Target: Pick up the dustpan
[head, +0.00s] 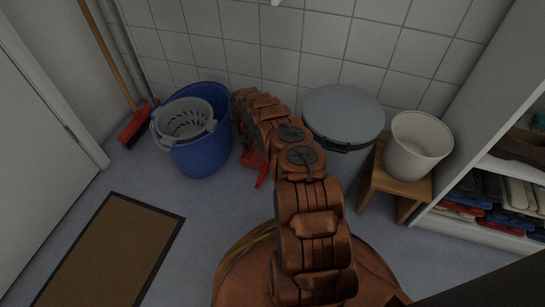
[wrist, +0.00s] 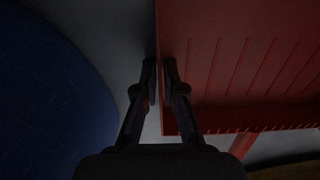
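The red dustpan (wrist: 240,60) fills the right of the wrist view, its ribbed pan facing the camera. Its left edge runs between the fingertips of my gripper (wrist: 160,78). The two fingers are close together, one on each side of that edge, and look shut on it. In the head view only a red part of the dustpan (head: 254,160) shows beside my arm, low between the blue bucket and the grey bin. My arm hides the rest of it and the gripper there. I cannot tell whether the dustpan touches the floor.
A blue bucket (head: 211,151) with a grey wringer (head: 184,120) stands left of the dustpan. A broom (head: 133,128) leans at the wall. A lidded grey bin (head: 343,112), a white pail (head: 414,147) on a wooden stool (head: 398,188), and shelves are right. A doormat (head: 112,250) lies front left.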

